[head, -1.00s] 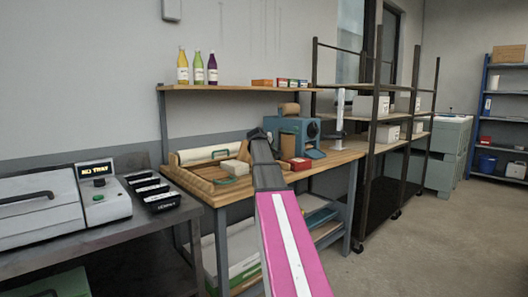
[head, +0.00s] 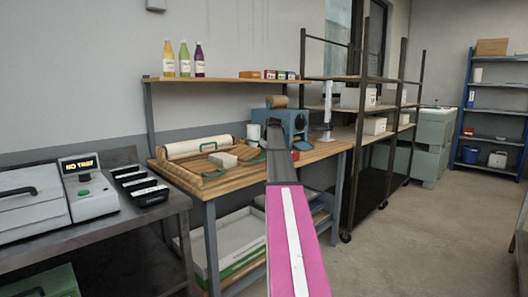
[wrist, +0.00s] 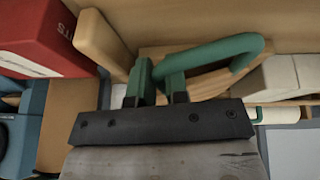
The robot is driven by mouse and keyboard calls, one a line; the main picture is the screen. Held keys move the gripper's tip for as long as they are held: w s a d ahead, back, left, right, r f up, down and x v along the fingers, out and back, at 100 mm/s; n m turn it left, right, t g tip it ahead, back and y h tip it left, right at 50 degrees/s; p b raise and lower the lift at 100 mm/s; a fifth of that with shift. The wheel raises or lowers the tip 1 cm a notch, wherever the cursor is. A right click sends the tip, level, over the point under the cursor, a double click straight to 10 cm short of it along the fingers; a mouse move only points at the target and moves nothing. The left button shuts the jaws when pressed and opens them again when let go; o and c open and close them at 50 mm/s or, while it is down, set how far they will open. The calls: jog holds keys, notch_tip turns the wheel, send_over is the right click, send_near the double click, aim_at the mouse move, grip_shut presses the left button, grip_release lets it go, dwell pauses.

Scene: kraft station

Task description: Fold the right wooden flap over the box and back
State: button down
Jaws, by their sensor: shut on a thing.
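My gripper (wrist: 158,82) is shut on the green handle (wrist: 215,57) of the right wooden flap (wrist: 103,45), close to the flap's edge. In the head view, my arm hides the fingertips and most of this flap; a bit of green shows beside the arm. Another green handle (head: 207,146) shows at the far left side of the station. The pale box also shows at the right in the wrist view (wrist: 280,75).
A red box (wrist: 45,38) stands close to the left of my gripper. A blue machine (head: 290,123) stands behind it on the bench. A white roll (head: 198,148) lies at the back. A counter with a "NO TRAY" machine (head: 90,190) is at left. Floor is clear at right.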

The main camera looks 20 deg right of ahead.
jog(key=shift+d+f, duration=0.2)
jog(key=shift+f, duration=0.65)
jog(key=c, duration=1.1)
grip_release()
jog(key=shift+c, duration=0.2)
jog(key=v, duration=1)
jog(key=shift+d+r, duration=0.2)
jog(key=shift+r, duration=0.15)
